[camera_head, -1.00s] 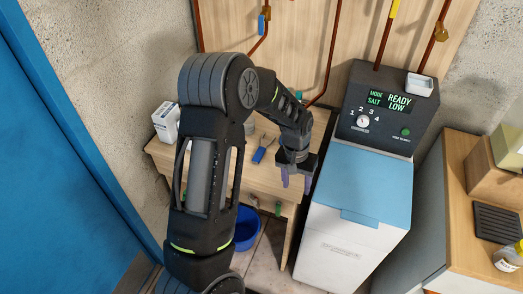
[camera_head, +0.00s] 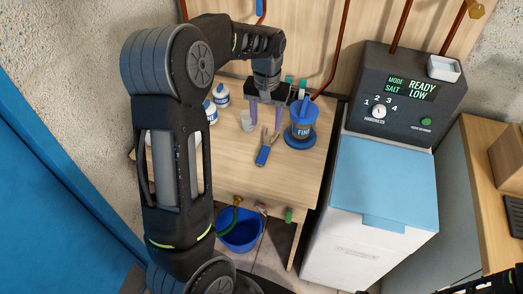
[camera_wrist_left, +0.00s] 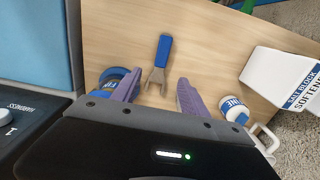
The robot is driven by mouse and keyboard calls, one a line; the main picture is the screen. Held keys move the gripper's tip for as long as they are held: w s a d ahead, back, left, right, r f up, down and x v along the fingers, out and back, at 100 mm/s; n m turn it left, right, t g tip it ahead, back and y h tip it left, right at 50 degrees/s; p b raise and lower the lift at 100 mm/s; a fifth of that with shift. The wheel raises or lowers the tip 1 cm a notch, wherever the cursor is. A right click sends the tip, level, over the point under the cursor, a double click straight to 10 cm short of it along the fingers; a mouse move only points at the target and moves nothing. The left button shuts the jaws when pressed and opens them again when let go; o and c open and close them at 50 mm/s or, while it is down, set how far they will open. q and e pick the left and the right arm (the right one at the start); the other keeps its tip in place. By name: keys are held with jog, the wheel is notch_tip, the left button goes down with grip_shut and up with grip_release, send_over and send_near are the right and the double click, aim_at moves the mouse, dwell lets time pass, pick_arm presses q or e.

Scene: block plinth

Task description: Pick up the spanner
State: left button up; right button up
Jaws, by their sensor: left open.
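The spanner (camera_head: 262,155) has a blue handle and a grey metal open end. It lies flat on the wooden table (camera_head: 235,180), handle toward the table's front. My left gripper (camera_head: 266,117) points down with its purple fingers apart, just behind the spanner's metal end in the head view, holding nothing. In the left wrist view the spanner (camera_wrist_left: 164,52) lies ahead of the open left gripper (camera_wrist_left: 158,82), its metal end toward the gap between the fingers. The height of the fingers above the table is hard to tell.
A blue tub marked FINE (camera_head: 301,120) stands close right of the left gripper. A white box (camera_wrist_left: 286,80) shows in the wrist view. The softener cabinet (camera_head: 385,180) borders the table; a blue bucket (camera_head: 241,232) is below.

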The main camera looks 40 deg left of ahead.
pick_arm(q)
jog(key=b, duration=0.3)
send_over(265, 148)
notch_tip(265, 148, down, 4)
jog(key=shift+s+d+f, duration=0.1)
pick_arm(e)
jog(key=x, duration=0.3)
jog(key=shift+w+d+f, duration=0.15)
jog(key=shift+d+f, duration=0.1)
jog(key=shift+f, duration=0.15)
jog(key=shift+r, duration=0.1)
pick_arm(q)
jog(key=shift+f, duration=1.25)
pick_arm(e)
jog(key=shift+r, duration=0.1)
pick_arm(q)
jog(key=shift+p, duration=0.3)
jog(key=shift+f+p, duration=0.65)
jog(key=shift+f, duration=1.9)
pick_arm(e)
jog(key=shift+r, duration=0.6)
